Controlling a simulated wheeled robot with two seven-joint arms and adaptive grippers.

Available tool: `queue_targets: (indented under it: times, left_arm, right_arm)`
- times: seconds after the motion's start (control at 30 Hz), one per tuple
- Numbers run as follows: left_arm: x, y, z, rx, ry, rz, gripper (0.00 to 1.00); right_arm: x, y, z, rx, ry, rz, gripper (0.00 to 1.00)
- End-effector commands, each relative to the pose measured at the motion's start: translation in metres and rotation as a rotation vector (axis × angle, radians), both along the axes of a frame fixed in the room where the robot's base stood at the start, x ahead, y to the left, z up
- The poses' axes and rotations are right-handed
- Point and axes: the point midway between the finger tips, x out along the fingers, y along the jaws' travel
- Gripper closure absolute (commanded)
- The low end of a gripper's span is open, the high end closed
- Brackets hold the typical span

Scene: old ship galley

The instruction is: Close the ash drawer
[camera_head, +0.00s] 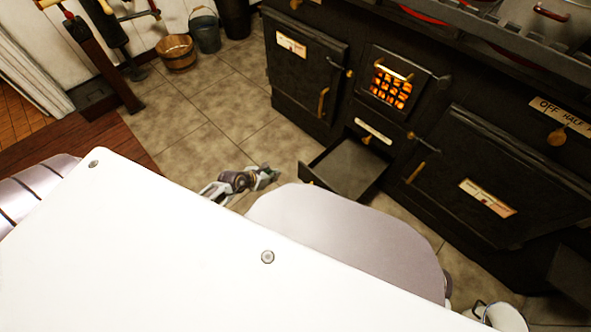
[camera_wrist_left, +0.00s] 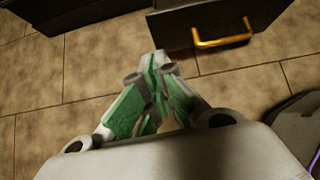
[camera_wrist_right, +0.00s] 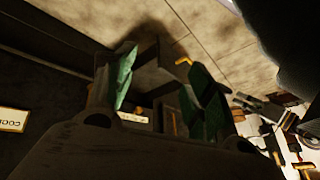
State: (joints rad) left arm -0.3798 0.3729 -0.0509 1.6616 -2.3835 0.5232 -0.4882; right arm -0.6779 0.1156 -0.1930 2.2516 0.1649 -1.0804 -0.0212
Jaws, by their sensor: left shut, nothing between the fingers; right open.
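The ash drawer (camera_head: 347,168) is a dark, shallow metal tray. In the head view it stands pulled out from the stove below the glowing grate, and its floor looks bare. In the left wrist view its dark front (camera_wrist_left: 178,27) and brass handle (camera_wrist_left: 224,40) are at the top. My left gripper (camera_head: 272,174) is shut and empty, just in front of the drawer and apart from it; its tips (camera_wrist_left: 160,58) point towards the front's left part. My right gripper (camera_wrist_right: 160,65) is open and empty; the drawer's brass handle (camera_wrist_right: 183,60) shows beyond its fingers. My own body hides the right gripper in the head view.
The black stove (camera_head: 310,70) has closed doors on both sides of the grate (camera_head: 391,87). A wooden tub (camera_head: 177,53) and a metal bucket (camera_head: 206,31) stand by the back wall. The tiled floor (camera_head: 195,115) left of the drawer is clear.

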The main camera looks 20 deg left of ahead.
Motion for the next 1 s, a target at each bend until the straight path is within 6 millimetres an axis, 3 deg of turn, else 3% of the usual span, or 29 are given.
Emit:
queue_targets:
  times: [0.67, 1.0]
  left_arm:
    - [0.004, 0.004, -0.002, 0.058, -0.013, -0.035, 1.0]
    - [0.015, 0.0, -0.016, 0.057, -0.013, -0.034, 1.0]
  right_arm:
    - [0.0, 0.001, 0.004, 0.008, -0.011, 0.003, 0.46]
    - [0.001, 0.005, -0.016, 0.033, -0.033, -0.009, 0.46]
